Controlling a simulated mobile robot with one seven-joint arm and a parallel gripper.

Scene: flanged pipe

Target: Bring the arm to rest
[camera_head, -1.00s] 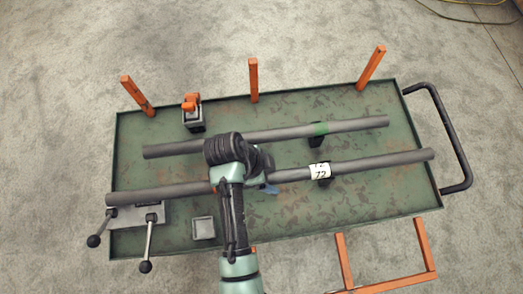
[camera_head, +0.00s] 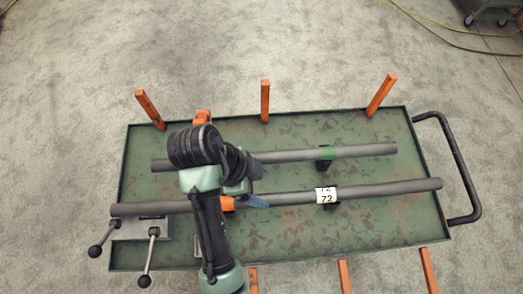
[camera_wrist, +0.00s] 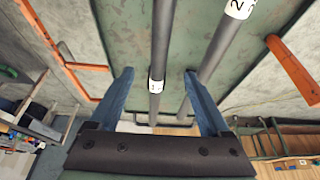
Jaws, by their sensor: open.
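My gripper is mostly hidden behind my arm in the head view, where a blue finger (camera_head: 258,201) shows by the lower pipe. In the wrist view my gripper (camera_wrist: 158,72) has its two blue fingers spread wide, with nothing held between them. The lower grey pipe (camera_head: 385,188) carries a white label marked 72. The upper grey pipe (camera_head: 365,151) has a green mark. Both lie lengthwise over the green cart (camera_head: 400,235). My arm hides parts of both pipes, and contact with the finger is unclear.
Orange posts (camera_head: 265,100) rise along the cart's edges. A clamp with two black-knobbed levers (camera_head: 150,255) sits at the left end. An orange piece (camera_head: 228,203) shows at the lower pipe beside my arm. A black handle (camera_head: 465,180) juts out right.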

